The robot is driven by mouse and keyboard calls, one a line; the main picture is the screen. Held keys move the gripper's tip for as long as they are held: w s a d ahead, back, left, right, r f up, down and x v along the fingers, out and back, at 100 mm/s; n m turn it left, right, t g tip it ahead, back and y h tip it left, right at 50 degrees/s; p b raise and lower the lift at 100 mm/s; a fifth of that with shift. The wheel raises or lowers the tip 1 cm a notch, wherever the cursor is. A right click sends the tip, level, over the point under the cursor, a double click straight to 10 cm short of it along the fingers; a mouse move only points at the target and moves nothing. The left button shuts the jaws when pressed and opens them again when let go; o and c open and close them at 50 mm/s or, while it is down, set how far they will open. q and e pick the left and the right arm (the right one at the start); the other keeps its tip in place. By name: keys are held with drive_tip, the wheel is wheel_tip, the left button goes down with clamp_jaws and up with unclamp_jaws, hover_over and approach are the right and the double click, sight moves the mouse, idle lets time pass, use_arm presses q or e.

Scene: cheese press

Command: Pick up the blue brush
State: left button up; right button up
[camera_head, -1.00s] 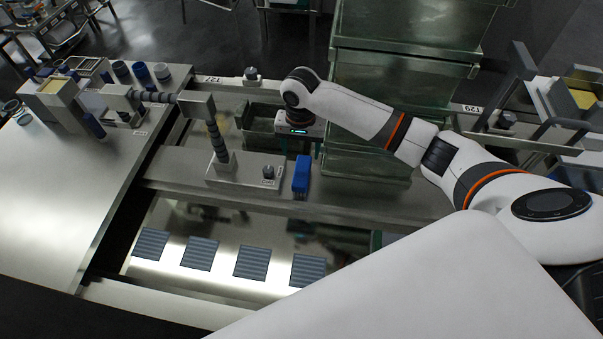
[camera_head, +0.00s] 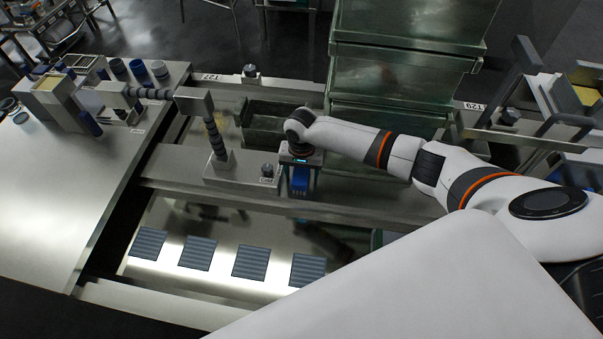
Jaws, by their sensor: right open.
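The blue brush (camera_head: 300,180) stands on the metal ledge in the middle of the view, just right of a box with a round knob. My right gripper (camera_head: 300,170) is directly over it, pointing down. The gripper's body hides the upper part of the brush, and its open fingers appear to be at either side of it. I cannot tell whether they touch it. My left gripper is not in view.
A metal box with a knob (camera_head: 267,171) and a ribbed post (camera_head: 217,140) stand close left of the brush. Stacked green crates (camera_head: 395,75) rise behind my right arm. Dark ribbed pads (camera_head: 251,262) lie on the lower surface in front.

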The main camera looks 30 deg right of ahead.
drive_tip(key=shift+f, duration=0.1)
drive_tip(key=shift+c, duration=0.4)
drive_tip(key=c, duration=1)
drive_tip(key=shift+c, duration=0.2)
drive_tip(key=shift+a+r, duration=0.15)
drive_tip(key=shift+r, duration=0.1)
wheel_tip(320, 180, up, 6)
drive_tip(key=shift+r+p, duration=0.25)
drive_tip(key=shift+p, duration=0.05)
drive_tip(key=a+b, duration=0.1)
drive_tip(key=a, duration=1.8)
drive_tip(key=shift+s+a+b, duration=0.35)
drive_tip(key=shift+a, duration=0.05)
